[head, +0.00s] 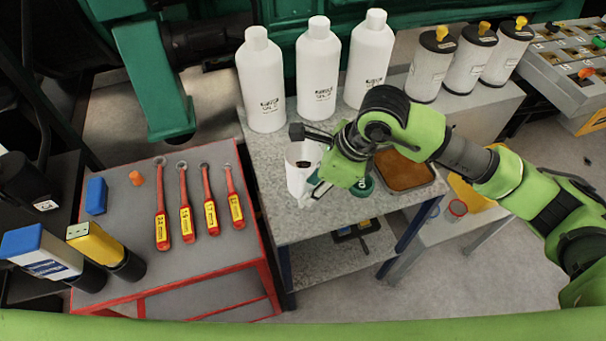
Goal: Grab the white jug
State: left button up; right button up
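The white jug (294,177) stands on the grey speckled table in the middle of the head view, with its open top showing a dark inside. My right gripper (303,166) reaches in from the right at the jug's top. Its two fingers are spread wide, one on the far side of the jug and one on the near side. A gap seems to show between the far finger and the rim. The gripper hides the jug's right side. My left gripper is not in view.
Several tall white bottles (317,70) stand behind the jug. A metal tray with brown contents (404,172) and a green round item (363,188) lie right of it, close under my arm. A red-edged cart (205,256) with red-handled tools (186,205) stands left.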

jog(key=p+x, duration=0.2)
jog(key=x, duration=0.3)
jog(key=shift+s+f, duration=0.1)
jog(key=shift+f, duration=0.4)
jog(key=shift+r, duration=0.1)
grip_shut()
